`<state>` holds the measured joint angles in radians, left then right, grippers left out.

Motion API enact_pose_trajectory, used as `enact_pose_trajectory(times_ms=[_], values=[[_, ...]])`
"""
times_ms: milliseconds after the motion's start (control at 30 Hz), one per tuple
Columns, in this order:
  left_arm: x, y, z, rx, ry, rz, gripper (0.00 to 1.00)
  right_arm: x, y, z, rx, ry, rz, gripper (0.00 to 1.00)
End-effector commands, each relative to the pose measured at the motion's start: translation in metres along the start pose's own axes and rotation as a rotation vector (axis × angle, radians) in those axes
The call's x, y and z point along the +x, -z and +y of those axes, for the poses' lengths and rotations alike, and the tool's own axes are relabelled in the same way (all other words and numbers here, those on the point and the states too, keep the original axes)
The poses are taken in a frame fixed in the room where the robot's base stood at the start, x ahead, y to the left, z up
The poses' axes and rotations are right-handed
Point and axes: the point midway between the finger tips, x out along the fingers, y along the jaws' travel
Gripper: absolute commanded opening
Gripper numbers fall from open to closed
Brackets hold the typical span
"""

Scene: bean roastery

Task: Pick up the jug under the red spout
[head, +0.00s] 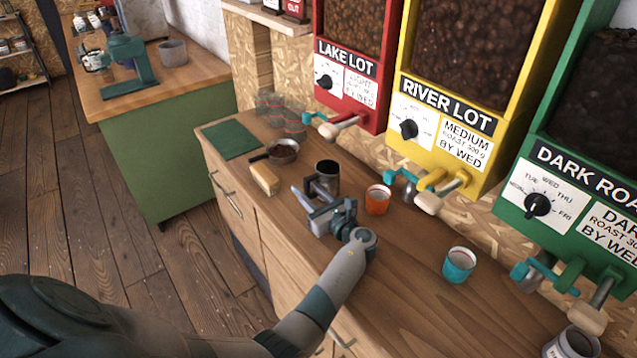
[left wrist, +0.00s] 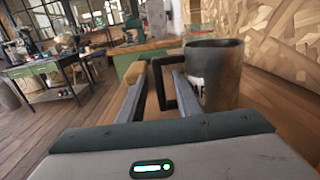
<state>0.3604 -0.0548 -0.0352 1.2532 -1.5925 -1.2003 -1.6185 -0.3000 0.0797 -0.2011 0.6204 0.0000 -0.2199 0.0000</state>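A dark metal jug (head: 328,174) stands upright on the wooden counter, in front of and below the red LAKE LOT dispenser and its spout (head: 340,125). In the left wrist view the jug (left wrist: 217,75) is right of centre, with its squared black handle turned left. My left gripper (head: 304,191) is open beside the jug's handle side. In the left wrist view its two fingers (left wrist: 161,76) are apart and the handle shows between them; I cannot tell whether they touch it. My right gripper is not in view.
An orange cup (head: 377,200) stands close right of the jug, a teal cup (head: 458,265) farther right. A pan of beans (head: 283,152), a tan block (head: 264,180) and a green mat (head: 230,139) lie left. Clear vessels (head: 293,125) stand behind.

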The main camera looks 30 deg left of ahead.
Motion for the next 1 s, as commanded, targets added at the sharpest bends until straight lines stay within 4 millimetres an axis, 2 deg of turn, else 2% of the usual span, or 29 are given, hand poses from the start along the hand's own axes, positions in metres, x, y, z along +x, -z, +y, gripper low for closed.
enact_pose_trajectory(times_ms=[333, 367, 467, 500, 733, 1000], values=[[0.0, 0.0, 0.0, 0.0, 0.0, 0.0, 0.31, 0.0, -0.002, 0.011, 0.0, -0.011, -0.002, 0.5], [0.0, 0.0, 0.0, 0.0, 0.0, 0.0, 0.26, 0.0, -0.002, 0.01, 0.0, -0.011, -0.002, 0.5], [0.0, 0.0, 0.0, 0.0, 0.0, 0.0, 0.03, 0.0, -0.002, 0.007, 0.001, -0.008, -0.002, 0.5], [0.0, 0.0, 0.0, 0.0, 0.0, 0.0, 0.0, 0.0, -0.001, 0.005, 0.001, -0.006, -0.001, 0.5], [0.0, -0.001, 0.0, -0.001, 0.0, -0.001, 0.0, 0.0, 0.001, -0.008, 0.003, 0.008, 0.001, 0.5], [0.005, -0.006, 0.0, -0.001, 0.001, -0.001, 0.0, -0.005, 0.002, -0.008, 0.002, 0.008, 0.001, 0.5]])
